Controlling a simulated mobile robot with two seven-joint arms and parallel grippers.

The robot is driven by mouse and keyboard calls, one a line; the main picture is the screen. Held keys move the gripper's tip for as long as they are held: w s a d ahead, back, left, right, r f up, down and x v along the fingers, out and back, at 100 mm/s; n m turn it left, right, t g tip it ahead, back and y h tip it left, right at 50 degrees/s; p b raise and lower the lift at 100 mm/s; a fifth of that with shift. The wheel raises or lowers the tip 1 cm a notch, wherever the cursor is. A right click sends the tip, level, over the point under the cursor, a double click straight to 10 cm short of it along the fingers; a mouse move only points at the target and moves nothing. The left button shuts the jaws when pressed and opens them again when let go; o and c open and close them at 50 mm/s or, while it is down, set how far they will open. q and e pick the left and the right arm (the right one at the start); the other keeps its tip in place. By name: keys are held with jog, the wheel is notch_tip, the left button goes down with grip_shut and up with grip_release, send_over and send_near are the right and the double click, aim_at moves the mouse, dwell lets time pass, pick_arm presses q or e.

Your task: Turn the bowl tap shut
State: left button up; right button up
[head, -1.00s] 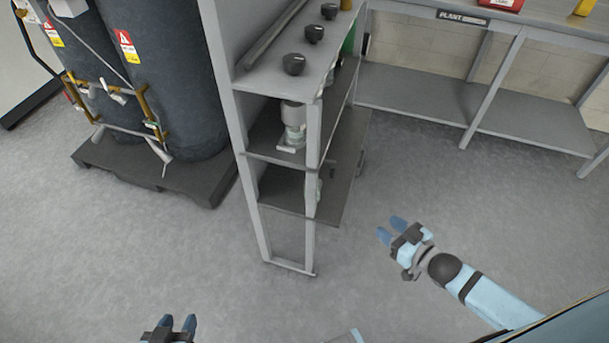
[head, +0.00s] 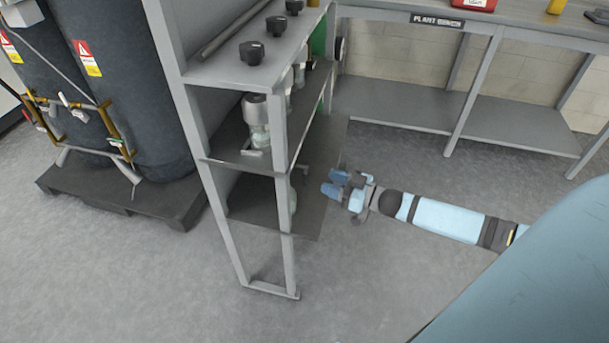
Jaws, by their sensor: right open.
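A bowl unit with a metal top and a pale clear lower part (head: 258,122) sits inside the grey rack, above its middle shelf. A small light lever shape shows at its foot, too small to tell whether it is the bowl tap or how it is turned. More pale bowl parts show behind the rack's front post, partly hidden. My right gripper (head: 334,184) is open and empty, to the right of the rack and apart from the bowl unit, with its blue fingers pointing left toward the rack. My left gripper is out of view.
The grey rack (head: 268,290) has upright posts and black knobs (head: 252,52) on its top shelf. Dark tanks (head: 135,75) stand on a black pallet (head: 120,205) at left. A plant bench (head: 405,103) stands behind. The floor before the rack is clear.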

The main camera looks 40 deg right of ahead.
aim_at(306, 184)
jog(key=b+x, duration=0.1)
jog(key=x, duration=0.7)
jog(key=shift+f, duration=0.1)
grip_shut()
